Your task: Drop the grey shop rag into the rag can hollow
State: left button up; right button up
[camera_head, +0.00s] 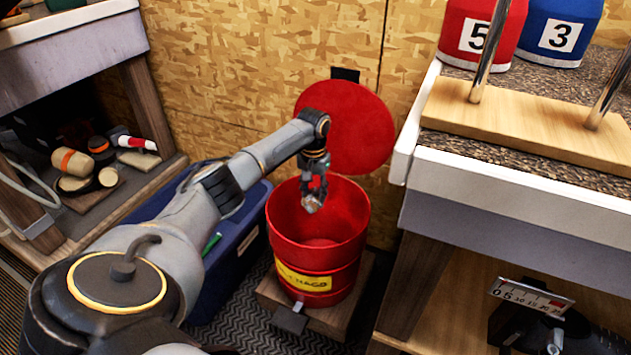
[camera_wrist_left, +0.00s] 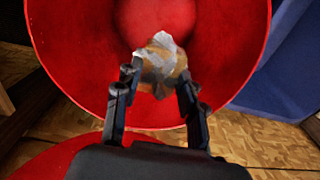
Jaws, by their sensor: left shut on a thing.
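The red rag can (camera_head: 318,240) stands on a low wooden base with its round red lid (camera_head: 347,127) raised behind it. My left gripper (camera_head: 313,200) points down inside the can's open mouth, above the bottom. It is shut on the grey shop rag (camera_head: 310,205), a small crumpled bundle. In the left wrist view the rag (camera_wrist_left: 160,58) shows grey with brownish patches between the fingertips (camera_wrist_left: 160,85). The red wall of the can (camera_wrist_left: 80,60) surrounds it there. The rag hangs clear of the bottom. My right gripper is not in view.
A blue bin (camera_head: 235,245) stands left of the can. A workbench (camera_head: 520,190) with red and blue numbered covers is at the right. A shelf with tools (camera_head: 95,170) is at the left. A plywood wall (camera_head: 240,70) stands behind.

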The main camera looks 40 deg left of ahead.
pick_arm(q)
jog(key=shift+f, duration=0.1)
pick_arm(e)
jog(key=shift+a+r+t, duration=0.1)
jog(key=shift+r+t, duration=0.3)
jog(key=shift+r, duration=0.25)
pick_arm(q)
jog(key=o, duration=1.1)
notch_tip(320, 180, up, 12)
jog(key=shift+r, duration=0.1)
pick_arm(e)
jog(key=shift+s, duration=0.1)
